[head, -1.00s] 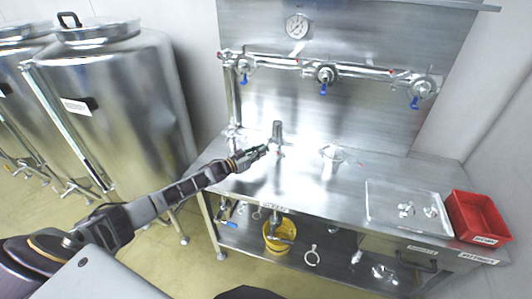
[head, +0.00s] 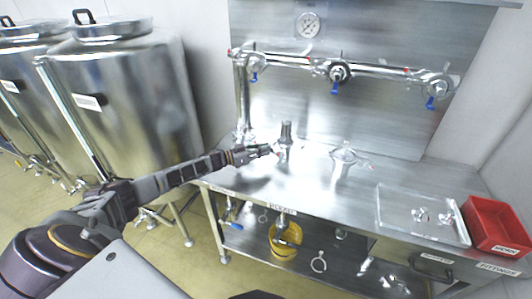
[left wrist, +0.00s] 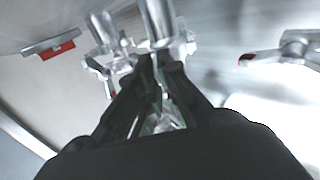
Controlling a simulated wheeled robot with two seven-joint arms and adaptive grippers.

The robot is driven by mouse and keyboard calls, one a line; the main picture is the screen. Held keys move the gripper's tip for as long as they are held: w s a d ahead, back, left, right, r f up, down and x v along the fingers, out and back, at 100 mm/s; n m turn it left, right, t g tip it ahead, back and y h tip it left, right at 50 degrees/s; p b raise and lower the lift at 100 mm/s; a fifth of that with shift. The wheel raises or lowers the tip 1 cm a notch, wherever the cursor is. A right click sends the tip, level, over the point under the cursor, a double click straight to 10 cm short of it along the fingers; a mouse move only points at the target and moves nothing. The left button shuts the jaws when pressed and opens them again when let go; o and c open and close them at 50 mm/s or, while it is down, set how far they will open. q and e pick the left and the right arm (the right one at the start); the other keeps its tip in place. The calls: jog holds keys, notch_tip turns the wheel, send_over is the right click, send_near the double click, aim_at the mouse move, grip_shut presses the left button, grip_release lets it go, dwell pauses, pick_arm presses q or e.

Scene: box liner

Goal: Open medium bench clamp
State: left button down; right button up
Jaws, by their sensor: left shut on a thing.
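The bench clamp (head: 286,141) is a small metal fitting with an upright pipe piece, standing on the left part of the steel bench. My left gripper (head: 274,149) reaches it from the left, low on its side, and is shut on a part of it. In the left wrist view the fingertips (left wrist: 160,88) are together at the foot of a metal cylinder (left wrist: 158,22). The fingers hide what exactly is between them, and whether the clamp is open cannot be told. My right gripper is not in view.
A pipe with blue-handled valves (head: 340,72) runs along the back panel. A yellow bucket (head: 285,243) is on the lower shelf.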

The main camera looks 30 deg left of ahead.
pick_arm(q)
jog(key=a, duration=0.1)
jog(key=a+b, duration=0.1)
jog(key=w+a, duration=0.1)
jog(key=shift+a+r, duration=0.35)
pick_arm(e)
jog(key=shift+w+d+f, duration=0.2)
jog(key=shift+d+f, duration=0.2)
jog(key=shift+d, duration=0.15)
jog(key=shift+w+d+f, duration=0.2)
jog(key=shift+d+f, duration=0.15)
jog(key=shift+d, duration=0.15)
pick_arm(q)
jog(key=shift+r, duration=0.1)
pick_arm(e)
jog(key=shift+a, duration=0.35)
pick_arm(q)
jog(key=c, duration=1.6)
grip_release()
jog(key=shift+w+d, duration=0.1)
jog(key=shift+d, duration=0.1)
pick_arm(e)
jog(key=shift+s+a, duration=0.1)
pick_arm(q)
jog(key=shift+f, duration=0.3)
